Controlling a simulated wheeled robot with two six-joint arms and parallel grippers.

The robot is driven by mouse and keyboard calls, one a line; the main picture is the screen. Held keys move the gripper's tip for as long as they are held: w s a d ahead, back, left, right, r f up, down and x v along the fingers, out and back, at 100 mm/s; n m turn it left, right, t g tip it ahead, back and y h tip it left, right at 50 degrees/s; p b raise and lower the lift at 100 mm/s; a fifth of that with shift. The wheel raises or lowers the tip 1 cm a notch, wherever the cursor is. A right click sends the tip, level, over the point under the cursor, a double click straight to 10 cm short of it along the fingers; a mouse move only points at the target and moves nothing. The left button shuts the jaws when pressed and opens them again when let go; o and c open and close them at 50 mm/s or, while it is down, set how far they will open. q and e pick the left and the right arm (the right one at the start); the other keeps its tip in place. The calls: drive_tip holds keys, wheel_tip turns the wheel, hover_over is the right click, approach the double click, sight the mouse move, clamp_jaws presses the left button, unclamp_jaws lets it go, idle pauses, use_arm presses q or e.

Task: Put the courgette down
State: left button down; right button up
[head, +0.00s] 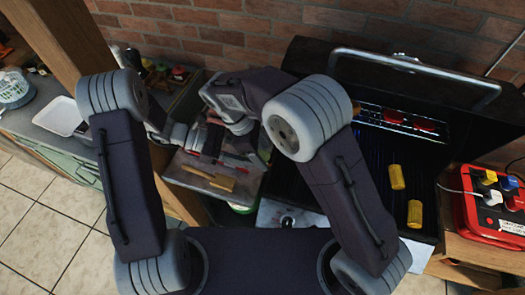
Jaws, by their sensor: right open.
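My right gripper (228,148) hangs low over the board (245,190) left of the grill, and its jaws are open. My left gripper (182,136) is at the board's left side, small and partly hidden, so its jaws cannot be read. I cannot make out the courgette for certain. Dark shapes between and beside the grippers are too small to tell apart. A yellowish piece (222,182) and a brown stick-like thing (196,171) lie on the near part of the board, apart from the grippers.
The open grill (440,160) stands to the right, with yellow corn pieces (397,177) and red pieces (425,125) on it. A red box (492,207) with cables is at far right. A white tray (60,116) and basket (14,89) are at left. A brick wall closes the back.

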drive_tip(key=c, duration=1.2)
use_arm(q)
drive_tip(key=c, duration=0.8)
unclamp_jaws()
use_arm(e)
clamp_jaws()
